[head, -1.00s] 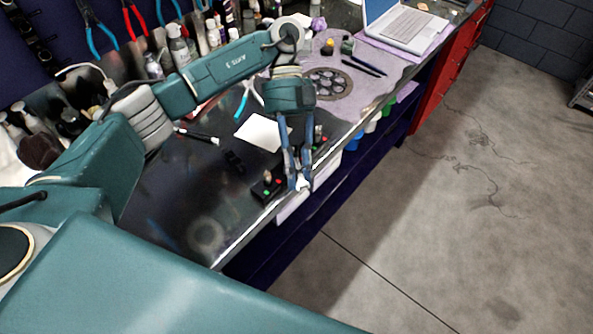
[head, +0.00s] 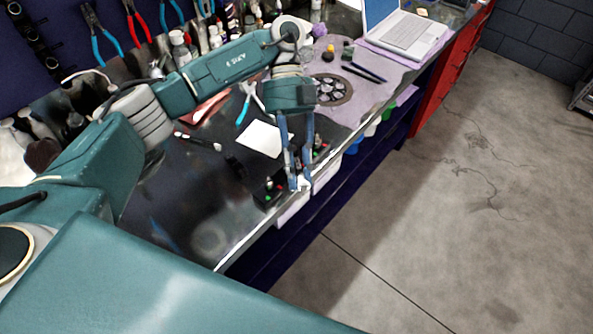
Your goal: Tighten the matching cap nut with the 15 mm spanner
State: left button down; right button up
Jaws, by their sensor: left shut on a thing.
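My left gripper (head: 299,186) points down at the front edge of the bench. Its fingers are shut on a small pale metal thing, which looks like the end of the spanner; its size mark cannot be read. Just left of the fingertips is a black block (head: 268,194) with small green and red marks and a metal stud, perhaps a cap nut. A second dark part with green and red spots (head: 321,152) shows behind the fingers, partly hidden. I cannot tell whether the held thing touches either one. My right gripper is not in view.
A white sheet (head: 262,139), blue-handled pliers (head: 244,108) and a dark-and-white tool (head: 198,142) lie on the dark bench (head: 190,200). Behind are a cassette-like disc (head: 331,90) on a lilac cloth and a laptop (head: 402,36). Bottles line the back. Open floor lies right.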

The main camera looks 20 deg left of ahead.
pick_arm(q)
jog(key=shift+r+p, duration=0.35)
jog(key=shift+r, duration=0.15)
jog(key=shift+d+r, duration=0.15)
jog(key=shift+r, duration=0.05)
jog(key=shift+s+d+r+p, duration=0.2)
jog(key=shift+d+r+p, duration=0.2)
jog(key=shift+r+p, duration=0.5)
jog(key=shift+s+d+r+p, duration=0.15)
jog(key=shift+d+r+p, duration=0.25)
jog(key=shift+r+p, duration=0.45)
jog(key=shift+f, duration=0.1)
jog(key=shift+d, duration=0.1)
